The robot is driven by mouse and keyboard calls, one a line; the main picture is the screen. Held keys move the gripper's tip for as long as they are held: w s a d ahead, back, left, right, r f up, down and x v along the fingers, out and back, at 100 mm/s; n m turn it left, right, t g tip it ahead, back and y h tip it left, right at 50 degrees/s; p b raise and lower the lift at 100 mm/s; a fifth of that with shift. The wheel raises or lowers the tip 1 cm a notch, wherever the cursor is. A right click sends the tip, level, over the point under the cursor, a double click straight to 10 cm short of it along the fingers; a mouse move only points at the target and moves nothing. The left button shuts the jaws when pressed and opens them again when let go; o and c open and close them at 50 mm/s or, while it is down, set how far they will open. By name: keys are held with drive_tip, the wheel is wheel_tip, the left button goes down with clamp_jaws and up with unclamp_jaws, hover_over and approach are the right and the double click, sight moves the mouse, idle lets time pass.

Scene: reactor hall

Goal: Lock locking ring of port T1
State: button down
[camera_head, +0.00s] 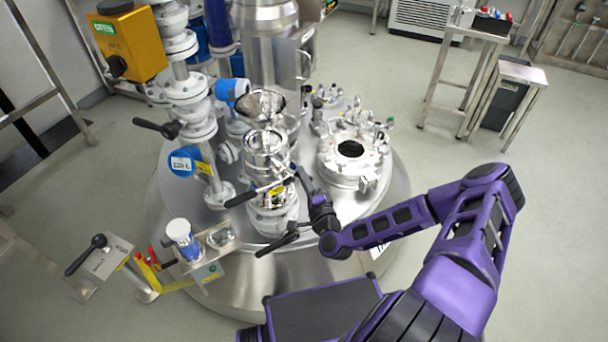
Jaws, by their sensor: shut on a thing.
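A shiny metal port column (268,160) stands on the front of the round vessel lid; I take it for port T1, though its label is too small to read. Its locking ring (268,186) is a band around the column with a black-ended bar (243,197) sticking out to the left and a yellow mark at the front. My gripper (301,178) is at the ring's right side, shut and touching it there. The fingertips are small and partly hidden, so the exact grip point is unclear. Whether the ring is turned fully cannot be told.
A black lever (278,244) sticks out below the port, close to my wrist. Valved pipes (199,125) rise at the left. A sample stand (190,255) is at the front left.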

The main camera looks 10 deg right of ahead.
drive_tip(key=shift+s+a+f, duration=0.1)
idle(0.3)
drive_tip(key=c, duration=0.8)
unclamp_jaws()
drive_tip(key=shift+c, duration=0.2)
drive_tip(key=s+d, duration=0.2)
drive_tip(key=s, duration=1.5)
drive_tip(key=shift+s+f, duration=0.15)
drive_tip(key=shift+f, duration=0.1)
drive_tip(key=shift+f, duration=0.1)
